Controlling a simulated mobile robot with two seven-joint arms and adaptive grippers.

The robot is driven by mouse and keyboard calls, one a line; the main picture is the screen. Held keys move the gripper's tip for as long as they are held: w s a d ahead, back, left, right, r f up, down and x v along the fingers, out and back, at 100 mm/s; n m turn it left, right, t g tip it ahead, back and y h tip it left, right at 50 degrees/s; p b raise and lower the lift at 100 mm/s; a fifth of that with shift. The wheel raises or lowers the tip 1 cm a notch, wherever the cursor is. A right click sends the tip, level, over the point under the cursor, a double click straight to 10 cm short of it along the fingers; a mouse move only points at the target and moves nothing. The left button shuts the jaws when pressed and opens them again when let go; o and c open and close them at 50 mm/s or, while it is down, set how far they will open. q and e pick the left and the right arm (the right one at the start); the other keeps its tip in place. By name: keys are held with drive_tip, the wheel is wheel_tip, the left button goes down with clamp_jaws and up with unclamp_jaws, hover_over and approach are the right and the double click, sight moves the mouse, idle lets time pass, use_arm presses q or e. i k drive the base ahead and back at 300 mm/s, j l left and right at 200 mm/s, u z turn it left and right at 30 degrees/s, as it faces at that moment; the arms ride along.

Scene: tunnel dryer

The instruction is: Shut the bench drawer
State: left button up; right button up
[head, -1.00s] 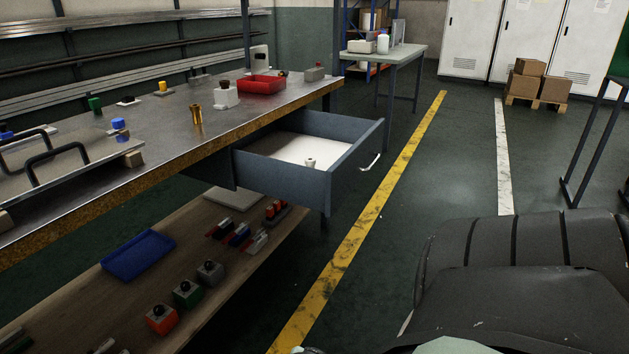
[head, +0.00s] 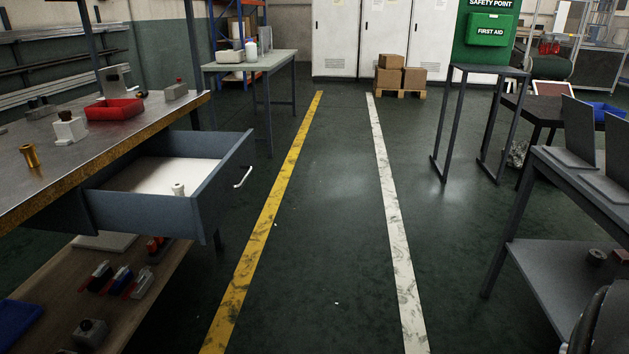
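The bench drawer (head: 221,190) is grey-blue and pulled well out from under the bench top, at the left of the head view. Its curved white handle (head: 243,177) is on the front panel, which faces right. A small pale cylindrical piece (head: 178,190) stands inside on the white drawer bottom. The workbench (head: 95,160) has a metal top with a worn yellowish edge. Neither of my grippers is in view, and nothing touches the drawer handle.
A red tray (head: 114,109) and a brass piece (head: 31,157) are on the bench. The floor between the yellow line (head: 265,217) and the white line (head: 392,207) is clear. A dark table (head: 575,185) stands at the right. Boxes on a pallet (head: 401,94) are at the back.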

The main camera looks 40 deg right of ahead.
sight(132, 194)
drive_tip(key=i+z, duration=0.9)
drive_tip(key=i+j, duration=0.35)
drive_tip(key=i, duration=0.2)
